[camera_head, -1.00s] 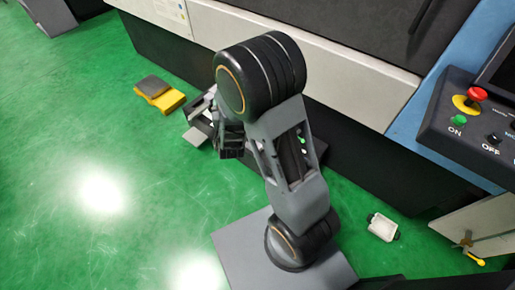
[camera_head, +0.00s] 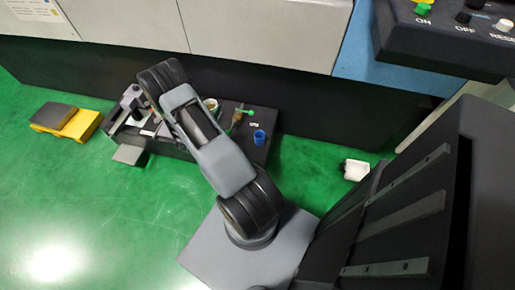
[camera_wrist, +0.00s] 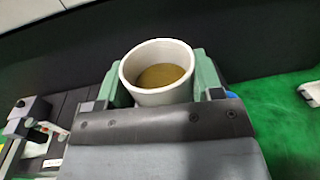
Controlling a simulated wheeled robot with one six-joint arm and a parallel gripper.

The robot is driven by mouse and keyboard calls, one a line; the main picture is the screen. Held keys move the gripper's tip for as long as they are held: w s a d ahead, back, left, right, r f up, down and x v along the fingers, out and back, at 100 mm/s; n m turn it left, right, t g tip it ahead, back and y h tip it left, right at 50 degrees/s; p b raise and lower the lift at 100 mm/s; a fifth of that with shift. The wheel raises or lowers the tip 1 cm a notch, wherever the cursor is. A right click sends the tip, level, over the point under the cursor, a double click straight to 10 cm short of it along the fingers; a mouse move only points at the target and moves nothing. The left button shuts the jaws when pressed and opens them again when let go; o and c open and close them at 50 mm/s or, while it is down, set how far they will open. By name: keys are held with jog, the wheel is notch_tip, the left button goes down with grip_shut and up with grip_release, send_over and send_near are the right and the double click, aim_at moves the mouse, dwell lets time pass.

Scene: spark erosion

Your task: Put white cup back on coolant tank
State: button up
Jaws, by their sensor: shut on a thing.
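The white cup (camera_wrist: 160,97) is upright or slightly tilted in the wrist view, with a brown surface inside it. My gripper (camera_wrist: 155,80) is shut on it, with a green finger on either side. In the head view, a pale round rim that looks like the cup (camera_head: 211,104) shows just beyond my arm, which hides my gripper there. A long low dark box (camera_head: 262,116) lies behind my arm along the machine's foot. I cannot tell whether this is the coolant tank, or whether the cup touches it.
A blue cup (camera_head: 259,137) and a green-handled item (camera_head: 242,112) stand on the dark box's right part. A clamp-like device (camera_head: 128,104) is at its left end. A yellow block (camera_head: 66,121) and a small white container (camera_head: 355,169) lie on the open green floor.

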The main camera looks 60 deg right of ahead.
jog(key=shift+s+d+f+m+g+y+b, duration=0.25)
jog(key=shift+s+d+f+m+g+b, duration=1.7)
jog(key=shift+f, duration=2.95)
jog(key=shift+s+d+f+m+g+y+b, duration=0.3)
jog(key=shift+s+d+f+m+g+b, duration=0.55)
jog(key=shift+s+f+g+b, duration=2.45)
jog(key=shift+s+d+f+m+g+y+b, duration=0.4)
jog(key=shift+s+d+f+m+b, duration=1)
jog(key=shift+s+f, duration=3.5)
jog(key=shift+n, duration=0.4)
jog(key=shift+w+d+f+b, duration=0.2)
jog(key=shift+w+f+b, duration=0.3)
jog(key=shift+w+f, duration=0.5)
jog(key=shift+w+d+f+b, duration=0.2)
jog(key=shift+w+f+b, duration=0.35)
jog(key=shift+f, duration=0.65)
jog(key=o, duration=1.1)
jog(key=shift+w, duration=0.1)
jog(key=shift+o, duration=0.2)
jog(key=p+v, duration=0.2)
jog(key=v, duration=1.2)
jog(key=shift+f+p, duration=0.25)
jog(key=shift+p, duration=0.1)
